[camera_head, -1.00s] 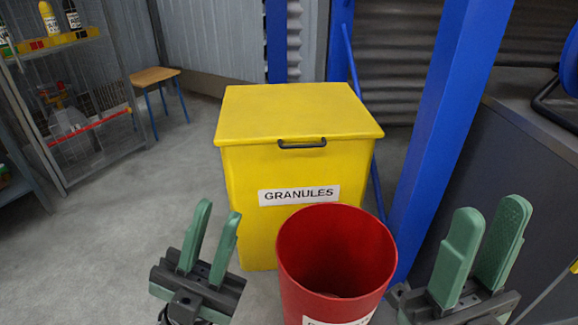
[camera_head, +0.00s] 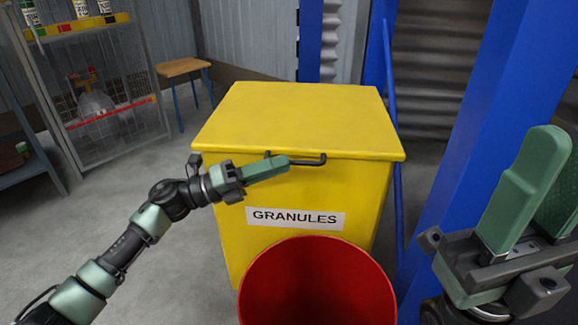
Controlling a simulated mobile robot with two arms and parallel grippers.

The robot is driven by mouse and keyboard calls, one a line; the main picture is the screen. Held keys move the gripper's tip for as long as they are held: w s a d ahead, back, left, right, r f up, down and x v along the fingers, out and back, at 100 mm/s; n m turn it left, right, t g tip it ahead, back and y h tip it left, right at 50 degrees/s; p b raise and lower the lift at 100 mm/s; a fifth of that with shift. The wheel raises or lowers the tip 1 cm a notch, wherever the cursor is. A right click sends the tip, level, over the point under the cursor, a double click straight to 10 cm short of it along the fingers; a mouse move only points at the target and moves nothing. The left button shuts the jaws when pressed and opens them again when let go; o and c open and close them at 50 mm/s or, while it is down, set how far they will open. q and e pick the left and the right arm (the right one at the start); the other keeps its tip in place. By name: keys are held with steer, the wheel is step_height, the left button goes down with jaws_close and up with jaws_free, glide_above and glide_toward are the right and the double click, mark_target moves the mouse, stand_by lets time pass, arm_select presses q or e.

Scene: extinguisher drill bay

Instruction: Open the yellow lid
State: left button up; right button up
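The yellow lid (camera_head: 300,115) lies flat and closed on the yellow granules bin (camera_head: 228,210). Its dark handle (camera_head: 313,160) runs along the front edge. My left gripper (camera_head: 277,166) reaches in from the left, its green fingers at the left part of the handle and hiding some of it. The fingers show edge-on, so I cannot tell whether they are apart or touch the handle. My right gripper (camera_head: 545,170) is at the right edge, pointing up, its green fingers apart with nothing seen between them. It is well away from the lid.
A red bucket (camera_head: 310,285) stands close in front of the bin. A blue post (camera_head: 490,130) rises to the right of the bin, near my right gripper. A wire cage shelf (camera_head: 110,85) and a wooden stool (camera_head: 182,68) stand at the back left. The left floor is clear.

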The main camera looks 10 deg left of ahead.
arm_select(q)
steer(key=shift+x, duration=1.5)
jaws_close()
